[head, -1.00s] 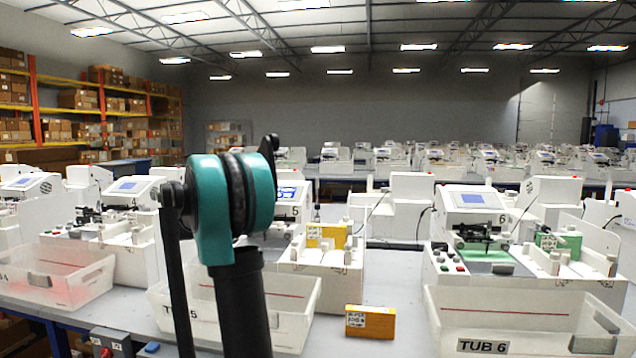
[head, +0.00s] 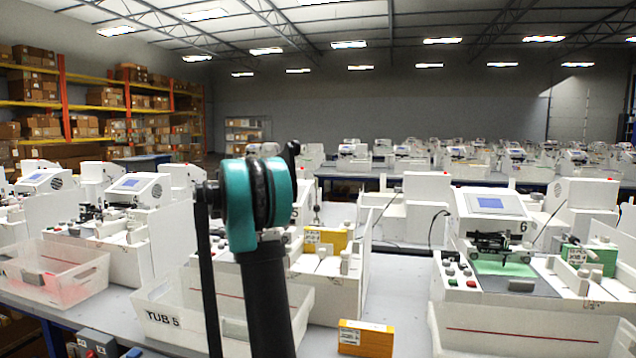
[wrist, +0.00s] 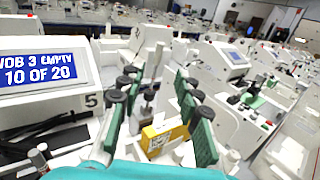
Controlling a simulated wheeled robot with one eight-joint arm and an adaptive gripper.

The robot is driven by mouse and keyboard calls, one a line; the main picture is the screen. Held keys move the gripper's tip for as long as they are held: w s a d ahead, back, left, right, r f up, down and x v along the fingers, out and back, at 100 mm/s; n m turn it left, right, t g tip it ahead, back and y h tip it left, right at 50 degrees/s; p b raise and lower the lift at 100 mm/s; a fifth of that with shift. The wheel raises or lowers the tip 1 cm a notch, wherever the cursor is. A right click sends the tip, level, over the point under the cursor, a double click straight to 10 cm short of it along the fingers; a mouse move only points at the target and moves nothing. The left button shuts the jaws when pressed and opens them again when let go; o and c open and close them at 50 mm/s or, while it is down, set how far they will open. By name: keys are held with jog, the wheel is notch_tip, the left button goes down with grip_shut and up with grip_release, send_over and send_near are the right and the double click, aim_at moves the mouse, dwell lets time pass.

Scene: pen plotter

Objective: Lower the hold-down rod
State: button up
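Machine 5 (wrist: 60,105) fills the left of the wrist view, its screen (wrist: 38,72) reading 10 of 20. In the head view the rod (head: 316,212) is small beside the yellow block (head: 325,240). My gripper (wrist: 157,76) is open, its green-padded fingers spread to either side of the rod in the wrist picture. I cannot tell how far apart in depth they are, and I see no contact. My arm hides much of machine 5 in the head view.
Tub 5 (head: 150,308) stands at the table front below machine 5. A loose orange-yellow block (head: 365,338) lies right of it. Machine 6 (head: 490,230) stands on the right with a tub in front. The table between the machines (head: 398,285) is clear.

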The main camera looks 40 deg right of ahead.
aim_at(316, 188)
jog(key=d, duration=0.4)
jog(key=w+d, duration=0.1)
jog(key=d, duration=0.9)
jog(key=shift+w, duration=0.35)
grip_shut()
